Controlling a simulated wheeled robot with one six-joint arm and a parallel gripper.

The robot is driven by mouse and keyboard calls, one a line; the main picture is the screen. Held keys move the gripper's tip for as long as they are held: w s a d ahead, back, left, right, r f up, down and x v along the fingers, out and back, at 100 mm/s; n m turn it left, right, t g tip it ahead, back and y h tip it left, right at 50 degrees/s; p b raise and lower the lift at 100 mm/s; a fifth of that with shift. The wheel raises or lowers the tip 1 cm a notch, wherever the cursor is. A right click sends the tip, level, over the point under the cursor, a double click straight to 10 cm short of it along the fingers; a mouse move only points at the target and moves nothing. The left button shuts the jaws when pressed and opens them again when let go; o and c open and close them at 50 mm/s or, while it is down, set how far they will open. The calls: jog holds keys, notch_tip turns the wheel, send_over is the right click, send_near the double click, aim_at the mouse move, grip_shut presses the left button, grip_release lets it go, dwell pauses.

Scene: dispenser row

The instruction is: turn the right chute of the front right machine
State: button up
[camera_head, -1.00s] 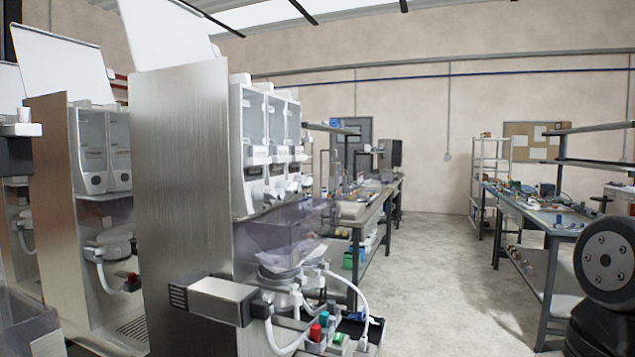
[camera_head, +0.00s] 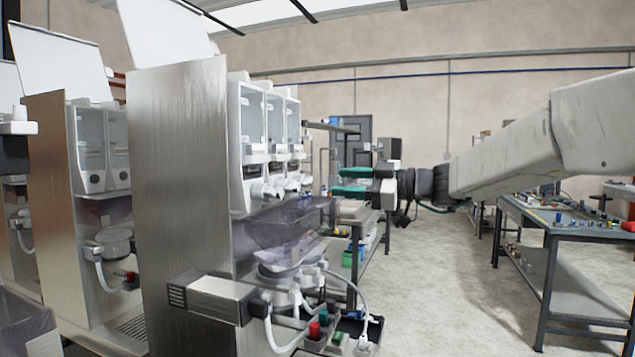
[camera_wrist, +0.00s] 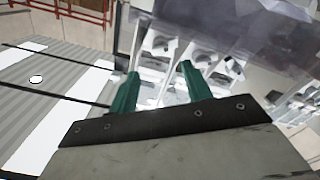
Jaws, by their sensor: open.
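The front right machine (camera_head: 185,180) is the nearest one, with a brushed steel side and white canisters on its front. White chutes (camera_head: 272,188) stick out in a row below the canisters; the far one (camera_head: 305,181) is small and partly crowded by its neighbours. My gripper (camera_head: 337,181) has two green fingers, is open and empty, and points at the chute row from the right, apart from it. In the wrist view, the open fingers (camera_wrist: 158,68) point toward white machine parts (camera_wrist: 165,45); I cannot tell which chute they face.
A clear hopper (camera_head: 285,230) and a mixing unit with a white hose (camera_head: 350,290) sit below the chutes. Another machine (camera_head: 55,170) stands to the left. Workbenches stand behind (camera_head: 365,215) and at right (camera_head: 565,232). The floor between them is free.

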aim_at(310, 181)
jog(key=x, duration=0.7)
jog(key=shift+a, duration=0.1)
jog(key=shift+f, duration=0.1)
jog(key=c, duration=1)
